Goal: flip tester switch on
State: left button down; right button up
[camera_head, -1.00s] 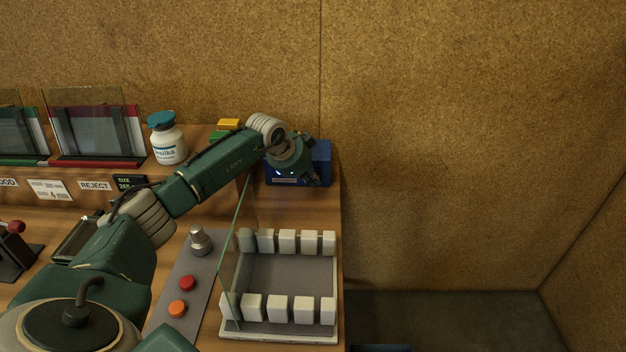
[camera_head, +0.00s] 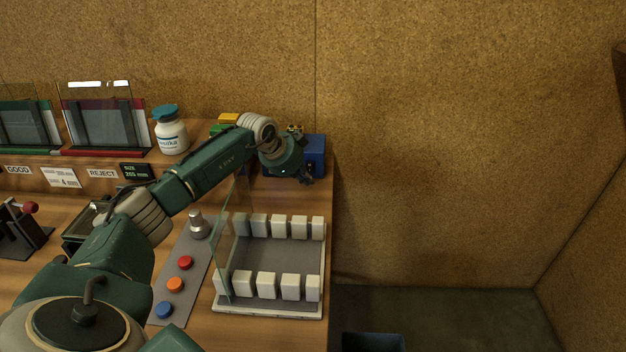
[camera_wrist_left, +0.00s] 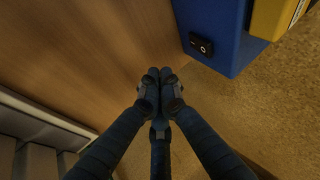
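The tester is a blue box (camera_head: 315,153) at the right end of the back shelf, partly hidden behind my left wrist in the head view. In the left wrist view the blue box (camera_wrist_left: 215,28) is at the top right. A small black rocker switch (camera_wrist_left: 201,43) with a white mark sits on its face. My left gripper (camera_head: 307,179) is at the box's front right in the head view. In the wrist view the left gripper's fingers (camera_wrist_left: 158,80) are together and empty, apart from the switch, below and left of it. My right gripper is out of view.
A rack with white blocks (camera_head: 271,308) and an upright glass pane stands in front. A white bottle (camera_head: 171,135) with a teal lid is left on the shelf. A button panel (camera_head: 187,268) lies beside the rack.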

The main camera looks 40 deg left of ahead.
pick_arm(q)
jog(key=v, duration=0.2)
jog(key=shift+s+d+r, duration=0.15)
jog(key=shift+s, duration=0.2)
jog(key=shift+s+a+r+b, duration=0.6)
jog(key=shift+s+a, duration=0.1)
jog(key=shift+s, duration=0.15)
jog(key=s+r, duration=0.3)
jog(key=shift+s+d+r+b, duration=0.1)
jog(key=shift+d+r+b, duration=0.1)
jog(key=shift+d+b, duration=0.2)
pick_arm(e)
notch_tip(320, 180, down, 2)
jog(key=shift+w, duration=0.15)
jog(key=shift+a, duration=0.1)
